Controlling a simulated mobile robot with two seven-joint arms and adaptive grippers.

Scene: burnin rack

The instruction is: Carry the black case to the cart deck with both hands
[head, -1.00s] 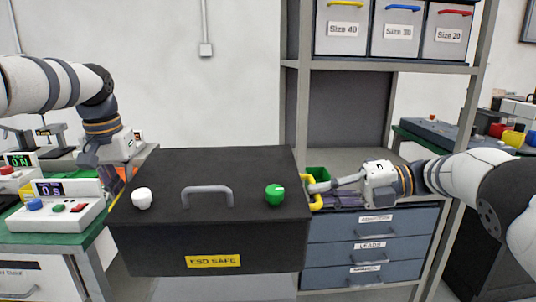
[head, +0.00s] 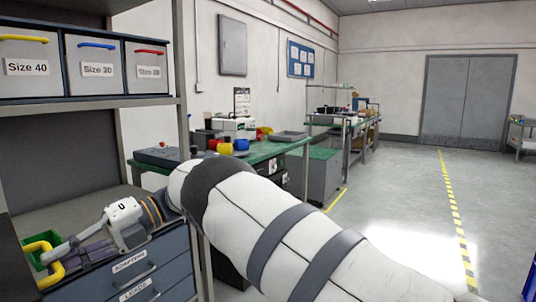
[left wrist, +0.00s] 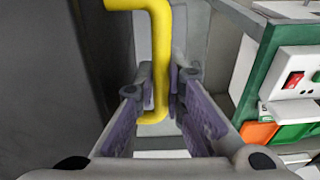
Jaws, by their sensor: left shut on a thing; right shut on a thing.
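Only a dark edge of the black case (head: 8,262) shows at the far left of the head view; the rest is out of frame. Its yellow side handle (head: 40,247) is held by my right gripper (head: 60,254), which is shut on it in front of the shelf rack. In the left wrist view, my left gripper (left wrist: 160,118) is shut on the other yellow handle (left wrist: 160,50), with the case's dark side (left wrist: 45,75) to the left. The cart deck cannot be made out for certain.
The rack's drawers (head: 150,270) are close by my right gripper, with a green bin (head: 36,262) behind the handle. A green-topped bench (head: 265,152) stands beyond my right arm. Open floor (head: 400,215) with a striped line (head: 455,215) leads to grey doors (head: 467,95). Something blue (head: 530,278) shows at lower right.

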